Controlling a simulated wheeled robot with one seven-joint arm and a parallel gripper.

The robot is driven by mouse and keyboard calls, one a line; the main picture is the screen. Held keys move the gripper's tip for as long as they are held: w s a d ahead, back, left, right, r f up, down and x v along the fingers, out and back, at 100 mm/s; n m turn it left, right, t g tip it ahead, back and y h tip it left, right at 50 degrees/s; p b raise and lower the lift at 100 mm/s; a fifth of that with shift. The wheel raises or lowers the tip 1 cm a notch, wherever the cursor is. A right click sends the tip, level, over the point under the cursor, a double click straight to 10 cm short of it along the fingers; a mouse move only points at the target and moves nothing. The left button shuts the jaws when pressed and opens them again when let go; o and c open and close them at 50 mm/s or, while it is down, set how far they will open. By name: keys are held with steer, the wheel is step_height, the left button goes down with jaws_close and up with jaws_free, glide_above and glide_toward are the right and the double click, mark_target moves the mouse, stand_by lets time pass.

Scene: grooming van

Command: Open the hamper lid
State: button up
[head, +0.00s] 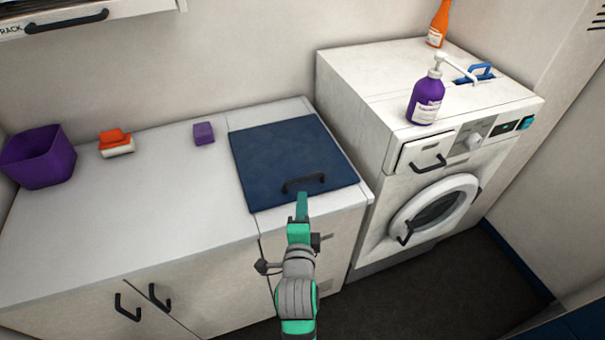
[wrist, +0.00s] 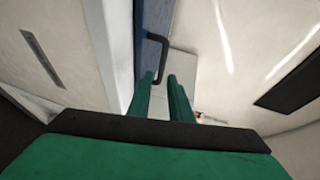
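The hamper lid (head: 275,155) is a dark blue square panel lying flat and shut in the white counter, left of the washing machine. Its black bar handle (head: 304,183) is near the front edge. My green gripper (head: 302,198) is at the front of the lid, by the handle. In the wrist view, the blue lid (wrist: 151,18) is seen edge-on with the handle (wrist: 163,48) standing out from it. The fingers (wrist: 160,78) are apart, and the handle's near end shows at the gap between their tips. I cannot tell whether they touch it.
A purple bin (head: 38,160), an orange-and-white brush or sponge (head: 116,143) and a purple block (head: 203,133) stand on the counter (head: 150,205). The washing machine (head: 365,95) rises at the right, with a purple pump bottle (head: 426,100) on top. Space above the lid looks clear.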

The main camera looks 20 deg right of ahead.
mark_target(304, 180)
steer(key=shift+w+d+r, duration=0.1)
steer(key=shift+w+d, duration=0.15)
steer(key=shift+w, duration=0.4)
steer(key=x, duration=0.9)
steer(key=shift+w, duration=0.25)
steer(key=shift+w+d, duration=0.15)
jaws_close()
